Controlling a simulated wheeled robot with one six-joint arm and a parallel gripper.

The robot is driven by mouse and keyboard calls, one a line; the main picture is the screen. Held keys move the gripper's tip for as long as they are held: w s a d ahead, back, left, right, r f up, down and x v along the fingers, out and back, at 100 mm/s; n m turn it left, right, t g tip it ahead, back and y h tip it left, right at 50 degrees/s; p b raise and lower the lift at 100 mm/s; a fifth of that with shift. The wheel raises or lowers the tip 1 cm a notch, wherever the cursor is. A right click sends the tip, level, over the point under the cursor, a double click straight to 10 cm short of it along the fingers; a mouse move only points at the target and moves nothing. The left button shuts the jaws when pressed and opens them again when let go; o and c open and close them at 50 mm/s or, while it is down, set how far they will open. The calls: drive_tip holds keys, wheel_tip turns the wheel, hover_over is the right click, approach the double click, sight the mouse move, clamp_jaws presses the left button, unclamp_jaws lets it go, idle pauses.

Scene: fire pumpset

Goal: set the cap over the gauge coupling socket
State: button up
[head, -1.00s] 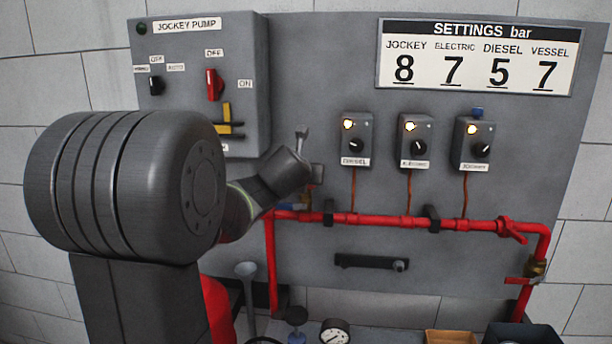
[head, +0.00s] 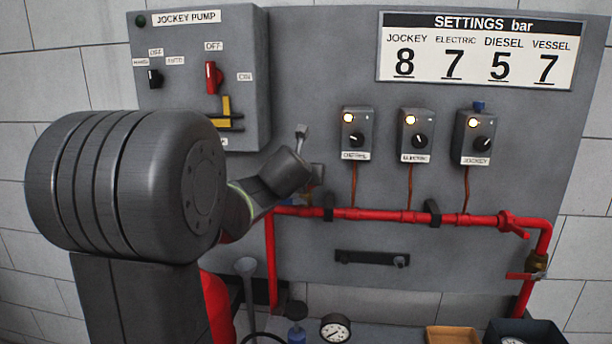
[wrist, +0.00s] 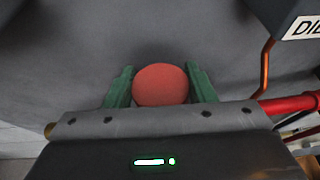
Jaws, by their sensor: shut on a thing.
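The cap (wrist: 160,85) is a round, dull red disc in the wrist view, held between the two green fingers of my gripper (wrist: 160,78). The fingers press on its left and right sides, and the grey panel fills the background. In the head view my arm's end is in front of the panel, at the left end of the red pipe. My own arm hides most of the gripper there, and the cap cannot be made out. I cannot make out the gauge coupling socket for certain in either view.
A red pipe (head: 380,215) runs along the panel below three small control boxes (head: 416,135). The jockey pump box (head: 205,80) juts out at left. Below stand a pressure gauge (head: 335,328), a funnel (head: 246,267), a wooden box (head: 451,336) and a dark bin (head: 525,333).

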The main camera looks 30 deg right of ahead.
drive_tip(key=o, duration=1.1)
drive_tip(key=shift+s, duration=0.1)
drive_tip(key=p+v, duration=0.3)
drive_tip(key=v, duration=1)
drive_tip(key=shift+s+a+r, duration=0.1)
drive_tip(key=shift+a+r, duration=0.05)
drive_tip(key=shift+a, duration=0.15)
